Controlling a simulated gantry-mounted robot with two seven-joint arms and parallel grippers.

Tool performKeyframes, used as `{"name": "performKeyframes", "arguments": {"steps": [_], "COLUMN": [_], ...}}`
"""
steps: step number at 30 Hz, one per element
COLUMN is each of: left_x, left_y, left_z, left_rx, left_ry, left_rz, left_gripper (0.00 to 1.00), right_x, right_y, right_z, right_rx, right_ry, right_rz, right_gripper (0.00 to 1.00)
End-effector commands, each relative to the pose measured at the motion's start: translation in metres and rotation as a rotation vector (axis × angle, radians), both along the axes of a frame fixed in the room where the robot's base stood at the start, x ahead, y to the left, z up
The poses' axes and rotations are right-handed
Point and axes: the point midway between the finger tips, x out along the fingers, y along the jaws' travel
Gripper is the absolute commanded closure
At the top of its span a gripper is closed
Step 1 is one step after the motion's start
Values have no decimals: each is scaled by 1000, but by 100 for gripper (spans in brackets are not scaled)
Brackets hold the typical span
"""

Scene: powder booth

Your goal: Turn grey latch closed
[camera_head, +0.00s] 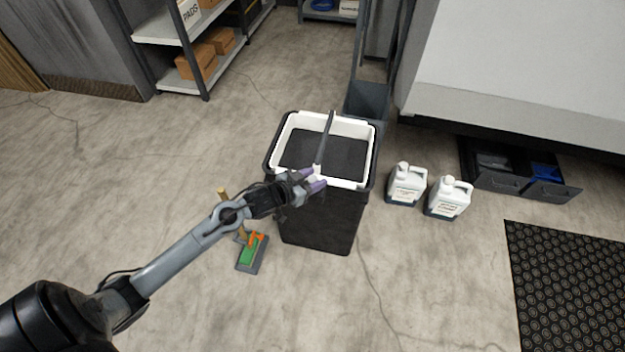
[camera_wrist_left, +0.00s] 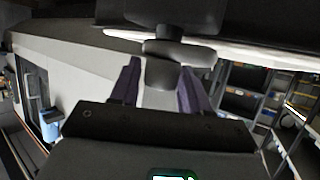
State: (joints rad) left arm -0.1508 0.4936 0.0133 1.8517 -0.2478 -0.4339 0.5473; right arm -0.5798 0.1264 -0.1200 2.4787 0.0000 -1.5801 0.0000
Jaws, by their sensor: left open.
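A black bin (camera_head: 322,222) with a white inner rim (camera_head: 345,181) stands on the floor in the middle of the head view. A dark grey bar (camera_head: 325,138) lies across its top. My left gripper (camera_head: 318,181) is open at the bin's near upper edge. In the left wrist view a dark grey knob-like part (camera_wrist_left: 178,50), which looks like the latch, sits under the rim. It shows between and just beyond the two purple fingers of my gripper (camera_wrist_left: 160,88). I cannot tell whether the fingers touch it. In the head view the gripper hides the latch. My right gripper is out of view.
Two white jugs (camera_head: 406,184) (camera_head: 448,197) stand right of the bin. A green and orange tool (camera_head: 252,252) lies on the floor below my left forearm. Shelving (camera_head: 190,45) is at the back left, a black mat (camera_head: 570,285) at the right. The front floor is clear.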

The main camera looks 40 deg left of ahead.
Motion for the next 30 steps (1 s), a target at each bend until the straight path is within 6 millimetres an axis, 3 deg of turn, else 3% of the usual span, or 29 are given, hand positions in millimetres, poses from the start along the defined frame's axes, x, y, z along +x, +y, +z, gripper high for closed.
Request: {"name": "performKeyframes", "arguments": {"steps": [7, 14, 22, 30], "left_x": [0, 0, 0, 0], "left_y": [0, 0, 1, 2], "left_z": [0, 0, 2, 5], "left_rx": [0, 0, 2, 3], "left_ry": [0, 0, 1, 4], "left_rz": [0, 0, -26, -163], "left_gripper": [55, 90, 90, 90], "right_x": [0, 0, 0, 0], "right_y": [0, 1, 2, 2], "right_z": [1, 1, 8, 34], "right_rx": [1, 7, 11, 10], "right_ry": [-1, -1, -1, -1], "right_rz": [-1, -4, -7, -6], "right_gripper": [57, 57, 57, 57]}}
